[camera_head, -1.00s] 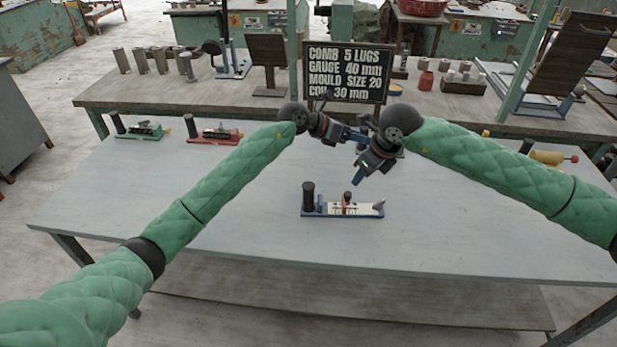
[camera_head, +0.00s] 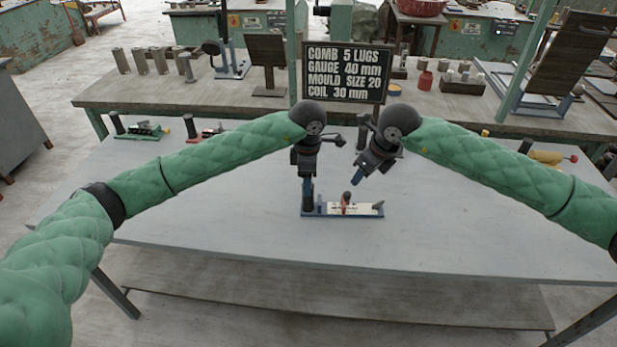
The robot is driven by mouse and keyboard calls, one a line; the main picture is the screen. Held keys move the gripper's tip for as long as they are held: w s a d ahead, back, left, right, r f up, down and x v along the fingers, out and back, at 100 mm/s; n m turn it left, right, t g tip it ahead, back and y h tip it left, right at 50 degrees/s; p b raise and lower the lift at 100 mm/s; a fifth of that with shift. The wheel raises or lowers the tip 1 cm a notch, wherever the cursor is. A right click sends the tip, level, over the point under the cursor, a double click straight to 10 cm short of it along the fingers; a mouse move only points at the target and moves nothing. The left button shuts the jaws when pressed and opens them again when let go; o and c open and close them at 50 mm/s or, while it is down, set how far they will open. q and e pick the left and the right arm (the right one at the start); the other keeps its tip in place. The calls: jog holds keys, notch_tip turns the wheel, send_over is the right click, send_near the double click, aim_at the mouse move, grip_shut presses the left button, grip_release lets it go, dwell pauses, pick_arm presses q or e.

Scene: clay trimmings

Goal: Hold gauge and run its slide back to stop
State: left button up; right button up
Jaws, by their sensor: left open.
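The gauge (camera_head: 341,210) lies on the grey table, with a blue base and a pale scale strip. A black upright handle (camera_head: 308,202) stands at its left end, a red slide (camera_head: 346,199) near its middle and a small grey stop piece (camera_head: 378,206) at its right end. My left gripper (camera_head: 307,188) points down at the black handle, open, and partly hides it. I cannot tell whether the fingers touch it. My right gripper (camera_head: 357,180) hangs tilted above and just right of the red slide, apart from it. Its jaw opening is too small to tell.
A green-based gauge (camera_head: 143,131) and a partly covered red-based gauge (camera_head: 206,132) stand at the table's far left. A yellow tool (camera_head: 548,157) lies at the far right. A sign (camera_head: 345,74) stands behind. The table around the gauge is clear.

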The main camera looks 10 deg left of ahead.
pick_arm(q)
notch_tip(320, 180, down, 7)
jog(key=shift+f, duration=0.2)
dwell(0.3)
